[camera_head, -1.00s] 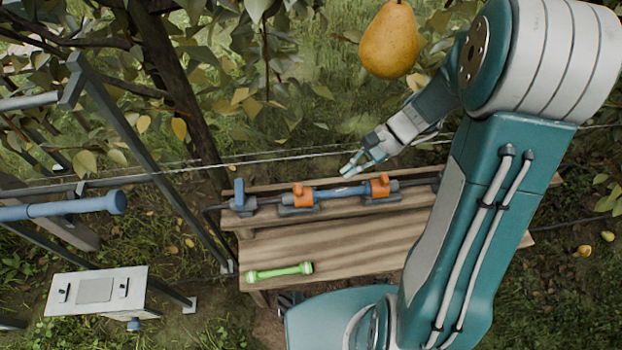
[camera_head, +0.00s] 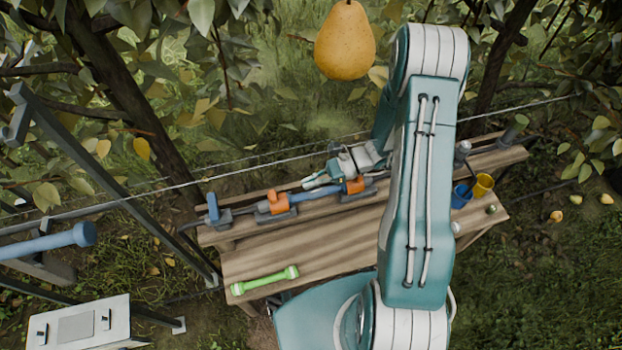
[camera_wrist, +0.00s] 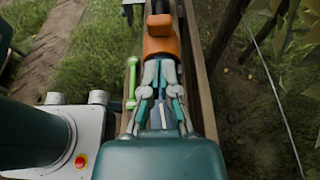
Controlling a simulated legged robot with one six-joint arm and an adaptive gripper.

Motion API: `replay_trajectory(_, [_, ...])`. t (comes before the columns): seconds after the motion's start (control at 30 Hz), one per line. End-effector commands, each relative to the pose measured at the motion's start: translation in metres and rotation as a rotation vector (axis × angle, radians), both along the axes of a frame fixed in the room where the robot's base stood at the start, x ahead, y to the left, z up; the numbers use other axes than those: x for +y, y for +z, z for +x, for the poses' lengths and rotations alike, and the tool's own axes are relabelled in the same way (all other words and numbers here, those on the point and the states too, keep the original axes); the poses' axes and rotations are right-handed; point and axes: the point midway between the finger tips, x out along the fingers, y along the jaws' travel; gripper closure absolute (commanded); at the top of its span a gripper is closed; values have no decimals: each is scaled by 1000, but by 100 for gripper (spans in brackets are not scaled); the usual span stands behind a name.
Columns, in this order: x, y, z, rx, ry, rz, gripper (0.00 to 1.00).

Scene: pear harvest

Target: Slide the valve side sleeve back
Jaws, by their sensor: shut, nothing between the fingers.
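A blue pipe (camera_head: 318,195) with two orange sleeves lies along the back of a wooden bench. The left orange sleeve (camera_head: 275,204) is the one nearer the blue-handled valve (camera_head: 213,208). My gripper (camera_head: 308,183) is shut and empty, close to the pipe between the two sleeves, pointing left. In the wrist view, my gripper (camera_wrist: 161,75) has its fingertips just short of the left orange sleeve (camera_wrist: 161,40). Whether they touch it, I cannot tell.
A green dumbbell-shaped part (camera_head: 264,281) lies on the bench (camera_head: 320,250) front left. A blue cup (camera_head: 461,196) and a yellow cup (camera_head: 482,186) stand at the right end. A wire runs behind the bench. A pear (camera_head: 345,40) hangs above.

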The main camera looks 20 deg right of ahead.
Motion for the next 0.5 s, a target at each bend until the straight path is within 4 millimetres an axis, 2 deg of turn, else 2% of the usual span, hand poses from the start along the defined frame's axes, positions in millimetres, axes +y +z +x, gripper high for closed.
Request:
replay_trajectory(0.03, [11, -3, -1, 2, 4, 1, 100])
replay_trajectory(0.23, [44, -14, -1, 3, 5, -1, 100])
replay_trajectory(0.5, [63, -19, 0, -1, 3, -1, 100])
